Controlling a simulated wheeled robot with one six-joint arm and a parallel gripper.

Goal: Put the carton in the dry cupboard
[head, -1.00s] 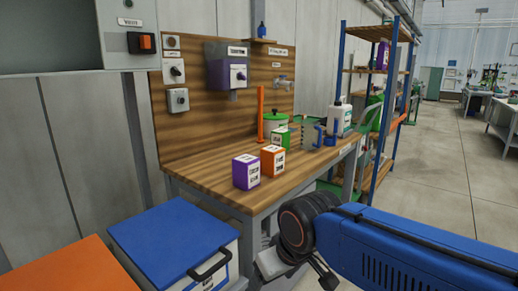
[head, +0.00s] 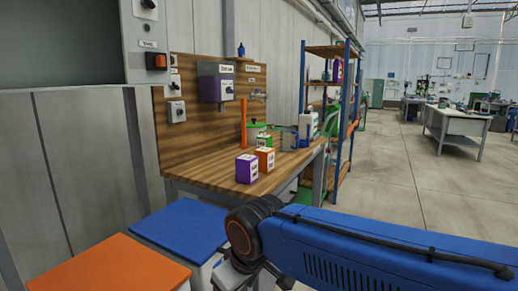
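Three small cartons stand upright on the wooden bench: a purple one (head: 246,169) in front, an orange one (head: 264,158) just right of it, and a green one (head: 265,140) behind. The pictures do not show which is meant. A grey open-fronted cabinet (head: 65,85) hangs at the upper left; its label is too small to read, so I cannot tell whether it is the dry cupboard. My gripper (head: 250,277) is low at the bottom centre, in front of the bench and apart from the cartons. My wrist hides most of it, so its fingers are unclear.
Two chests, with a blue lid (head: 180,228) and an orange lid (head: 110,265), stand at the lower left before the bench (head: 205,172). A white jug (head: 307,125) stands at the bench's far end. A blue-framed rack (head: 347,100) is beyond. The floor (head: 405,190) at right is open.

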